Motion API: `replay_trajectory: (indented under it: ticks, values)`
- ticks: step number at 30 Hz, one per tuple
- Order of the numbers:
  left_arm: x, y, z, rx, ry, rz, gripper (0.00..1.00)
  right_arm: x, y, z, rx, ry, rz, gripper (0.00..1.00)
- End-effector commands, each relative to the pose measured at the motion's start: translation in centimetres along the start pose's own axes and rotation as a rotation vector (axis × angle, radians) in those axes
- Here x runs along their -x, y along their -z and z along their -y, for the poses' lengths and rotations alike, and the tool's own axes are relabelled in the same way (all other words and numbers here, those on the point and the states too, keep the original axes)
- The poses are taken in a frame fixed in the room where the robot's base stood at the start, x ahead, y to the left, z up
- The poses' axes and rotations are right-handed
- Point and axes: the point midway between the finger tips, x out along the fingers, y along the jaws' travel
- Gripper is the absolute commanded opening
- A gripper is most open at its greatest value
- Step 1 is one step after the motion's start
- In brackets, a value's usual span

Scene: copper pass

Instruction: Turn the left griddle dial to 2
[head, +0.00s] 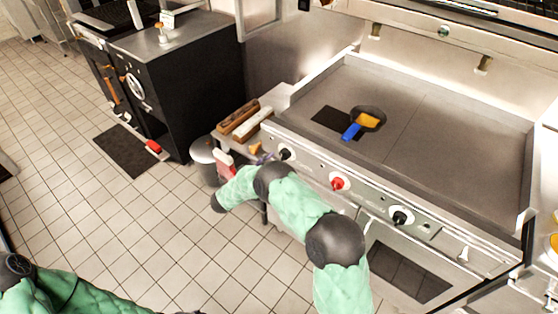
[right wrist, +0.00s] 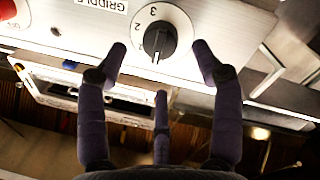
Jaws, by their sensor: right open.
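The left griddle dial is a black knob (head: 286,154) on a white round plate at the left end of the griddle's front panel. In the right wrist view the knob (right wrist: 159,41) appears upside down, with the figures 2 and 3 beside it and the word GRIDDLE nearby. Its white mark points to the bottom of that picture, away from the 2. My right gripper (head: 262,157) is at the dial, partly hidden by my arm. Its open dark purple fingers (right wrist: 158,70) are spread around the knob with visible gaps. My left gripper is out of view.
A red knob (head: 339,183) and another black knob (head: 400,217) sit further right on the panel. A side shelf with wooden-backed brushes (head: 238,115) adjoins the griddle's left end.

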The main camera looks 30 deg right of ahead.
Motion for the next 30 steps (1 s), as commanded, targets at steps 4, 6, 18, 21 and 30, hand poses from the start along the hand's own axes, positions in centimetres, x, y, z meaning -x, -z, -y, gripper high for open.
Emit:
replay_trajectory:
  ticks: [4,6,18,21,30]
  values:
    - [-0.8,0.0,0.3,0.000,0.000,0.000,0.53,-2.5,-0.1,0.1,-0.002,-0.002,0.001,0.66]
    - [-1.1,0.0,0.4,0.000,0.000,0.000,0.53,-3.4,-0.1,0.1,-0.002,-0.001,0.002,0.66]
    - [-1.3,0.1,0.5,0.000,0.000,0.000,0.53,-4.9,0.0,0.0,-0.002,0.001,0.000,0.66]
    - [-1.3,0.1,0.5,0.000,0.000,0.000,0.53,-4.9,0.1,0.0,-0.002,0.001,-0.001,0.66]
    - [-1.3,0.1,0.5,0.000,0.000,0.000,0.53,-4.9,0.0,0.0,-0.001,0.001,0.000,0.10]
